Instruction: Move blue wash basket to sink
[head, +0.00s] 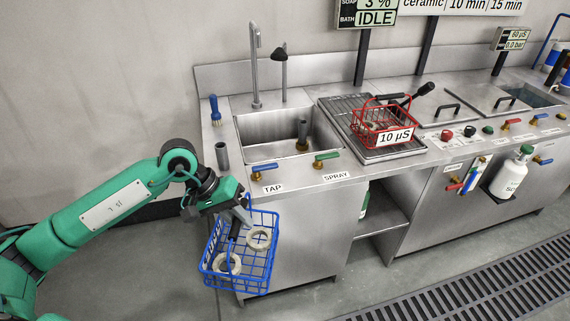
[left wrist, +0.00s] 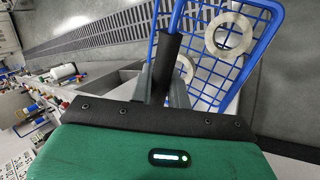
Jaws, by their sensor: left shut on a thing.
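The blue wash basket (head: 240,277) hangs from my left gripper (head: 240,212) in front of the steel counter, to the left of and below the sink. It holds ring-shaped pale parts, two of which show. My left gripper is shut on the basket's dark handle. In the left wrist view the blue basket (left wrist: 259,50) also shows, with the handle between the fingers (left wrist: 167,85). The sink (head: 270,128) is an open steel basin at the counter's left end, with a tall tap behind it. My right gripper is not in view.
A red basket (head: 385,120) marked "10 µS" stands on the ribbed drainboard right of the sink. The TAP lever (head: 264,167) and SPRAY lever (head: 327,156) sit on the front ledge. A grey upright tube (head: 222,156) and a blue brush (head: 214,108) stand at the counter's left end.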

